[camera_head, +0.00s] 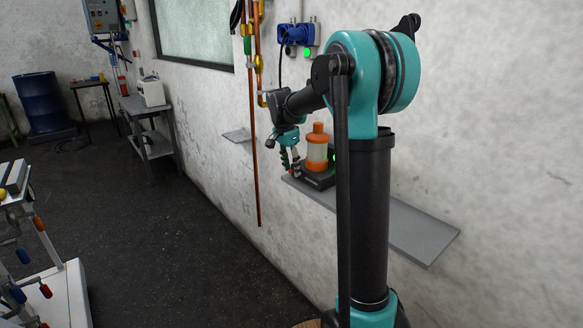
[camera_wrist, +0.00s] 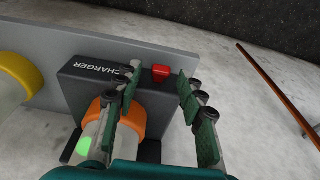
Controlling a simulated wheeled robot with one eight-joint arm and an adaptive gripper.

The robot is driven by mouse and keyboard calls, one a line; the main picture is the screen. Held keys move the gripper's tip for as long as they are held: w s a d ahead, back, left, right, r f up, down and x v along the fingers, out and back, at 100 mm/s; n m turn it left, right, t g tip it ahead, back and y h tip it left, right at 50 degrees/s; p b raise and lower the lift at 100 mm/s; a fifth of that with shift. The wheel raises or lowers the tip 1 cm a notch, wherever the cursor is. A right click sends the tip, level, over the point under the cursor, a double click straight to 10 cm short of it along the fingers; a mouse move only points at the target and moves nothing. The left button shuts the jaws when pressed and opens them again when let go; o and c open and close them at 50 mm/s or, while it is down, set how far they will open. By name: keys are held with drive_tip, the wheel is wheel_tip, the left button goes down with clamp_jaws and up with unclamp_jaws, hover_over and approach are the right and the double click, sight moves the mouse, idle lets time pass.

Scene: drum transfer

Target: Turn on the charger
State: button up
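The black charger (camera_head: 318,180) sits on a grey wall shelf (camera_head: 420,236). In the wrist view the charger (camera_wrist: 88,77) shows its white "CHARGER" lettering and a small red switch (camera_wrist: 160,73) at its edge. An orange and pale lamp-like unit (camera_head: 317,148) stands upright in it; its orange collar (camera_wrist: 129,112) shows in the wrist view. A green light (camera_wrist: 83,146) glows beside it. My gripper (camera_head: 291,167) is at the charger's left end. In the wrist view my gripper (camera_wrist: 159,82) is open, its fingers apart with the red switch between their tips. Contact cannot be told.
Copper pipes (camera_head: 256,130) run down the wall left of my gripper. A blue wall socket unit (camera_head: 296,34) with a green light is above. A small shelf (camera_head: 237,135) is left of the pipes. A yellow ring (camera_wrist: 18,77) shows at the wrist view's left. The shelf's right part is clear.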

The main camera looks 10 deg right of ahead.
drive_tip(key=shift+r, duration=0.15)
drive_tip(key=v, duration=1.1)
drive_tip(key=shift+r, duration=0.35)
drive_tip(key=s+d+f+n+t+y, duration=0.1)
drive_tip(key=s+f+n, duration=0.5)
drive_tip(key=s+f, duration=0.8)
drive_tip(key=s+d+f+n+t+y, duration=0.1)
drive_tip(key=s+d+f+n, duration=0.3)
drive_tip(key=s+f, duration=0.9)
drive_tip(key=s+n+t, duration=0.1)
drive_tip(key=s+n, duration=0.1)
drive_tip(key=s, duration=0.1)
drive_tip(key=shift+s+d+f, duration=0.15)
drive_tip(key=shift+s+f, duration=0.05)
drive_tip(key=shift+f, duration=0.2)
